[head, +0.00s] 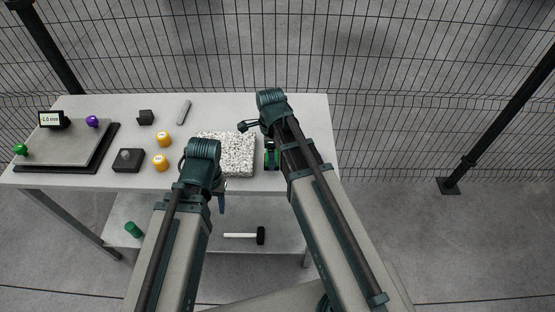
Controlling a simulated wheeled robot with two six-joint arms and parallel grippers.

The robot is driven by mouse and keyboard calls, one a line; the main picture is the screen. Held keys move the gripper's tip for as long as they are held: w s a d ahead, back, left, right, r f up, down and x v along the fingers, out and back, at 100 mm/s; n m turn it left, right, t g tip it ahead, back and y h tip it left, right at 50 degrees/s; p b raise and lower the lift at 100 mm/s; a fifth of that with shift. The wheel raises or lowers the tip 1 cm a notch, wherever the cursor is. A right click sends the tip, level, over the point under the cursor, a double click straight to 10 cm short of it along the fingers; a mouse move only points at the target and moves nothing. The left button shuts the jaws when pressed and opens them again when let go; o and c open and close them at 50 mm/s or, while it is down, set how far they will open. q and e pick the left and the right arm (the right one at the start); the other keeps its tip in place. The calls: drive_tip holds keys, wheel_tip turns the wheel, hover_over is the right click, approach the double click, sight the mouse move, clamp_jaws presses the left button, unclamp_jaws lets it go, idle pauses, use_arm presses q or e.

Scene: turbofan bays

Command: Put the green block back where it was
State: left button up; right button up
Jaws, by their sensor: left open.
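A small green object (271,157), which looks like the green block, stands at the right end of the table, beside the white speckled slab. My right arm partly covers it, so its full shape and any contact with that arm's gripper are unclear. My left gripper (221,189) is open at the table's front edge, just below the slab, and is partly hidden by its own arm. My right gripper is mostly hidden by its arm, near the green object, and its jaws cannot be made out.
The speckled slab (236,158) lies between my arms. Yellow pieces (160,162), a dark block (127,160) and a grey plate (62,146) with a purple knob (92,121) are left. A mallet (261,235) and green cylinder (133,230) are on the lower shelf. Wire fencing stands behind.

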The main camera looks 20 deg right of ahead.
drive_tip(key=shift+w+d, duration=0.25)
drive_tip(key=shift+d, duration=0.2)
drive_tip(key=shift+d, duration=0.1)
drive_tip(key=shift+w+d+f, duration=0.1)
drive_tip(key=shift+w+d, duration=0.1)
drive_tip(key=shift+d, duration=0.1)
drive_tip(key=f+b, duration=0.1)
drive_tip(key=b, duration=0.1)
drive_tip(key=f+b, duration=0.1)
drive_tip(key=f, duration=0.1)
drive_tip(key=shift+d+f+b, duration=0.2)
drive_tip(key=shift+f+b, duration=0.05)
drive_tip(key=shift+b, duration=0.1)
drive_tip(key=shift+f, duration=0.1)
drive_tip(key=shift+f, duration=0.15)
drive_tip(key=o, duration=1.1)
drive_tip(key=shift+r, duration=0.25)
